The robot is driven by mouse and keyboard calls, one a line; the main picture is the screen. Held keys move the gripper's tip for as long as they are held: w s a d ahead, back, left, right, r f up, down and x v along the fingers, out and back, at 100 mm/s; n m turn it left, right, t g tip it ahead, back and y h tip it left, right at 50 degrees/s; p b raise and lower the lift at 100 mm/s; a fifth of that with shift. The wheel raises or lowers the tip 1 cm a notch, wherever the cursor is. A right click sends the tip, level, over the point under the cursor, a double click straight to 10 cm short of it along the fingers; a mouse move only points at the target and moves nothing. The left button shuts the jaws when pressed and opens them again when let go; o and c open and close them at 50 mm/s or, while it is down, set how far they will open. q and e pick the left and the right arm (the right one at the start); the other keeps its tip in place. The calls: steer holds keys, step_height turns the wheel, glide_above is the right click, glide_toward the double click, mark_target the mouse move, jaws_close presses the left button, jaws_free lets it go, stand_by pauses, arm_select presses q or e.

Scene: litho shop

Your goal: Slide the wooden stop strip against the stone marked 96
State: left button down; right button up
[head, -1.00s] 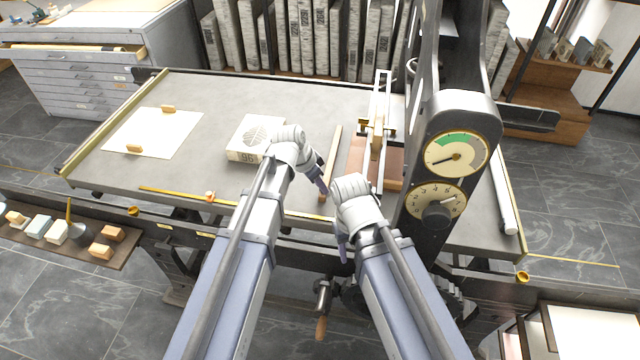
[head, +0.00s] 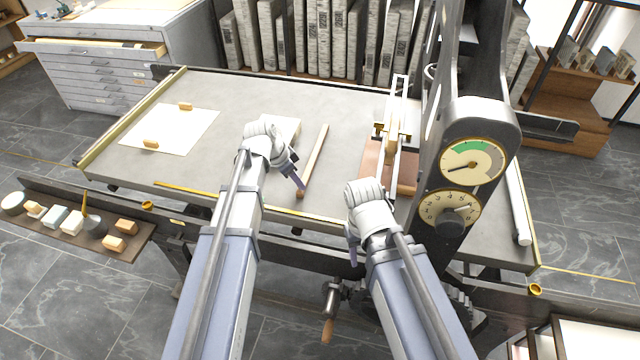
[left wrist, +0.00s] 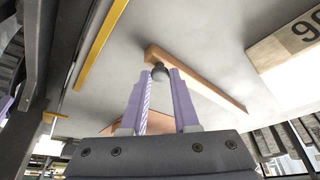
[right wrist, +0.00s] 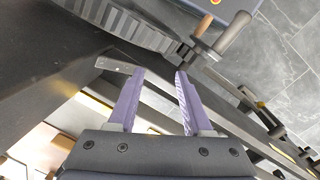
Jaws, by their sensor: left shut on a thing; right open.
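The wooden stop strip (head: 313,160) lies on the grey press bed, to the right of the stone (head: 285,127). My left arm hides most of the stone in the head view. Its "9" shows on the pale stone in the left wrist view (left wrist: 285,52). A gap of bare bed separates strip and stone. My left gripper (head: 300,184) is shut on the dark knob (left wrist: 160,72) at the near end of the strip (left wrist: 205,85). My right gripper (head: 354,250) is open and empty, in front of the bed's near edge.
The press upright with dials (head: 472,160) and the scraper frame (head: 397,120) stand to the right. A paper sheet (head: 170,130) with two wooden blocks lies on the bed's left. A yellow rule (head: 190,191) runs along the near edge. Bare bed lies beyond the strip.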

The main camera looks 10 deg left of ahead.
arm_select(q)
steer(key=a, duration=0.5)
steer(key=w+a, duration=0.1)
steer(key=a, duration=0.1)
steer(key=shift+w+a, duration=0.1)
steer(key=shift+a, duration=0.3)
steer(key=c, duration=0.7)
jaws_free()
steer(key=shift+o, duration=0.2)
steer(key=shift+a+r+p, duration=0.15)
steer(key=shift+r+p, duration=0.55)
steer(key=p+v, duration=0.5)
steer(key=v, duration=0.1)
steer(key=shift+r+p, duration=0.15)
steer(key=shift+p, duration=0.25)
steer(key=shift+a, duration=0.1)
